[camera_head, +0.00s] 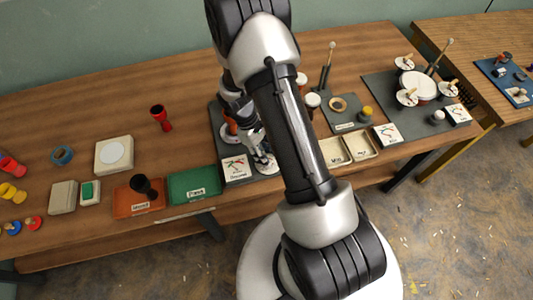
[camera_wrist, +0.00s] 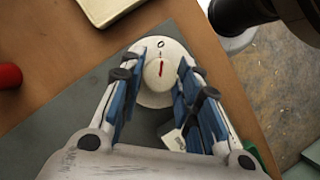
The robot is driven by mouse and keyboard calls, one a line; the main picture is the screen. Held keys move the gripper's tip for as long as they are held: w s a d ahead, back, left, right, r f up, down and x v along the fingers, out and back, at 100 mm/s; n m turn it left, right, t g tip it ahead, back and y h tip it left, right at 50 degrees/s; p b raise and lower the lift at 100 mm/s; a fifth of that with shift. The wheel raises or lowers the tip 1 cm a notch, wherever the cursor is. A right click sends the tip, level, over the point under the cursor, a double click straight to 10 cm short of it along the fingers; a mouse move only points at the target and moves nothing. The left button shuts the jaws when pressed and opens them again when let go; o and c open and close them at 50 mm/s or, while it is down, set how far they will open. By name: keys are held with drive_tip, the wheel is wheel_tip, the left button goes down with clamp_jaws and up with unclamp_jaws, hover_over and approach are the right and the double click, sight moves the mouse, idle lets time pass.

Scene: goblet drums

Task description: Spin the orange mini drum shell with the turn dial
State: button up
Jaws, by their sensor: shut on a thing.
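The turn dial is a round white base (camera_wrist: 158,98) with a pale knob (camera_wrist: 159,72) bearing a red mark, below centre-left of nothing else in the wrist view. My gripper (camera_wrist: 160,80) has its blue-padded fingers on both sides of the knob and is shut on it. In the head view my gripper (camera_head: 263,158) points down at the dial's base (camera_head: 268,169) near the table's front edge. The orange mini drum shell (camera_head: 231,127) stands just behind and left of my gripper, partly hidden by my arm.
A labelled white card block (camera_head: 235,168) is left of the dial. A green tray (camera_head: 194,184) and an orange tray (camera_head: 140,196) with a dark goblet drum (camera_head: 143,184) lie farther left. A red goblet drum (camera_head: 160,116) stands behind. Cream trays (camera_head: 362,145) are to the right.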

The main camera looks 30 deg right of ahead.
idle(0.3)
drive_tip(key=o, duration=1)
drive_tip(key=shift+o, duration=0.2)
drive_tip(key=v, duration=1.2)
drive_tip(key=shift+w, duration=0.1)
